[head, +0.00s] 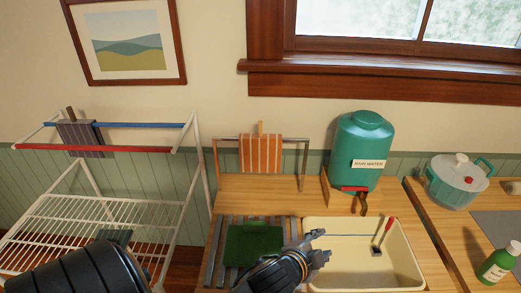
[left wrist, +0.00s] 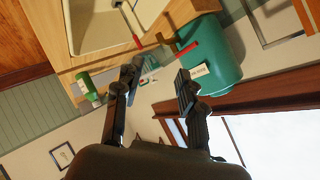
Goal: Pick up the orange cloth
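The orange cloth (head: 261,155) has pale stripes. My right gripper is not in view.
A green water container (head: 361,150) with a tap stands right of the cloth, behind the cream sink (head: 330,228). A white drying rack (head: 85,205) stands at left. The counter before the cloth (head: 240,190) is clear.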

